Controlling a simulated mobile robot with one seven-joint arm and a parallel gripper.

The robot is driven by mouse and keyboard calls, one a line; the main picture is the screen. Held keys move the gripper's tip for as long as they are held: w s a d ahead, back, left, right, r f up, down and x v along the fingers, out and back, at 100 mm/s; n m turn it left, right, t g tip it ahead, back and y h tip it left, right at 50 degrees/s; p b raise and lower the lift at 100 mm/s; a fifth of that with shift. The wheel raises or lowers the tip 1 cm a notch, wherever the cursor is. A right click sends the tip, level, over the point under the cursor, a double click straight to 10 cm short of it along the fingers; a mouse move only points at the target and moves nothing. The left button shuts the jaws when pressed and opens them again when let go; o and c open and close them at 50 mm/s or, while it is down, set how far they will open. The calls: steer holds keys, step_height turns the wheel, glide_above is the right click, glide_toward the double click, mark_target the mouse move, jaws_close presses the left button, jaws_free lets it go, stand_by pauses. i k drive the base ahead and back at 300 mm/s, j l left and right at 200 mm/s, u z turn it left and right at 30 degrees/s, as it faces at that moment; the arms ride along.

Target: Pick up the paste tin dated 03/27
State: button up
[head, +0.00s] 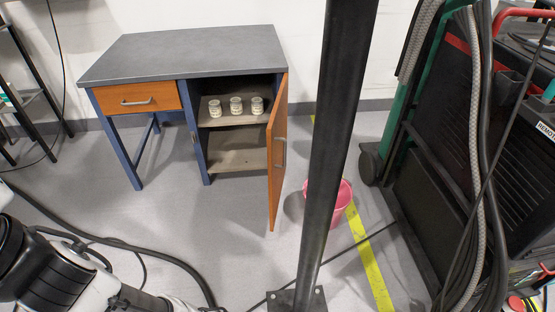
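Three small pale tins stand upright in a row on the upper shelf (225,119) of the desk's open cabinet: a left tin (215,108), a middle tin (236,106) and a right tin (257,106). They stand apart from each other. Their labels are too small to read, so I cannot tell which one is dated 03/27. My arm shows at the lower left, well in front of the desk and low in the picture. My gripper is not in view.
The desk (190,50) has a closed drawer (138,98) and an orange cabinet door (277,160) swung open toward me at right. A dark post (335,130), a pink bucket (342,195) and a large machine (450,150) stand right. Cables cross the floor; floor before the cabinet is clear.

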mark_target(214, 106)
steer(key=l+u, duration=0.2)
steer(key=l, duration=0.3)
steer(key=k+l+u, duration=0.2)
steer(key=l, duration=0.3)
steer(key=l+u, duration=0.1)
steer(key=l, duration=0.4)
steer(key=k+l+u, duration=0.15)
steer(key=l, duration=0.5)
steer(key=i+j+z, duration=0.1)
steer(key=j, duration=0.25)
steer(key=i+j, duration=0.3)
steer(key=i+j+z, duration=0.15)
steer(key=j, duration=0.25)
steer(key=i+j, duration=0.25)
steer(key=j, duration=0.15)
steer(key=i+j+z, duration=0.15)
steer(key=j, duration=0.25)
steer(key=i+j+z, duration=0.1)
steer(key=j, duration=0.3)
steer(key=i, duration=0.1)
